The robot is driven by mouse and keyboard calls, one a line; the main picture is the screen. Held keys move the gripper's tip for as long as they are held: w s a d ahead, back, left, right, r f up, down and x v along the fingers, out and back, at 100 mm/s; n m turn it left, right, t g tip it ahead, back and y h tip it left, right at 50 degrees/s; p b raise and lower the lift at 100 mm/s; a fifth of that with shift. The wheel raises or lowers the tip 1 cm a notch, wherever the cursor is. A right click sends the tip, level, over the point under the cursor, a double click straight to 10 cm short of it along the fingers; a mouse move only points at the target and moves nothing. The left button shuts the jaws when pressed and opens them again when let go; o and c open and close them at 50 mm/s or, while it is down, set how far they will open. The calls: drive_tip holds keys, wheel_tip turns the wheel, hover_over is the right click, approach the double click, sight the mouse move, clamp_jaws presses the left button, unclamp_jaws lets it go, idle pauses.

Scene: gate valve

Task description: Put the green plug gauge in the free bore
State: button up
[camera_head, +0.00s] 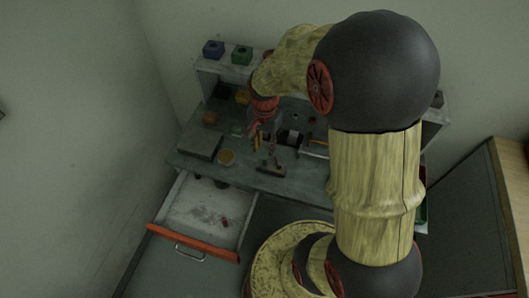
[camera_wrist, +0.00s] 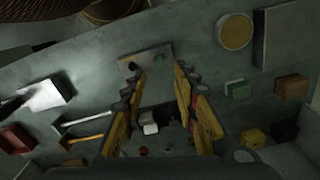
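A grey block (camera_wrist: 146,53) lies just past my fingertips in the wrist view. A dark round bore (camera_wrist: 130,66) shows at its left end and a small green round thing (camera_wrist: 158,57), likely the green plug gauge, at its right end. I cannot tell how deep the green one sits. The block also shows in the head view (camera_head: 271,170), near the bench's front edge. My gripper (camera_wrist: 162,84) is open, its yellow fingers apart, with nothing held between them. In the head view my gripper (camera_head: 262,137) is over the bench, partly hidden by my arm.
Green (camera_wrist: 237,89), orange-brown (camera_wrist: 291,86) and yellow (camera_wrist: 252,138) blocks lie on the bench, with a round tan disc (camera_wrist: 234,32). A white piece (camera_wrist: 148,122) lies between the fingers. Below the bench, a drawer (camera_head: 190,207) stands open with a small red thing (camera_head: 223,221) inside.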

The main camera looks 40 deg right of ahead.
wheel_tip(320, 180, up, 3)
wheel_tip(320, 180, up, 10)
drive_tip(key=n+t, duration=0.2)
drive_tip(key=n, duration=0.3)
hover_over(265, 158)
drive_tip(key=s+a, duration=0.2)
drive_tip(key=a, duration=0.3)
drive_tip(key=s+a+r+n+t, duration=0.3)
drive_tip(key=s+a+r+n, duration=0.4)
drive_tip(key=s+r+n, duration=0.1)
drive_tip(key=shift+s+r+t, duration=0.3)
drive_tip(key=shift+s+r, duration=0.6)
drive_tip(key=shift+s, duration=0.15)
drive_tip(key=shift+a, duration=0.1)
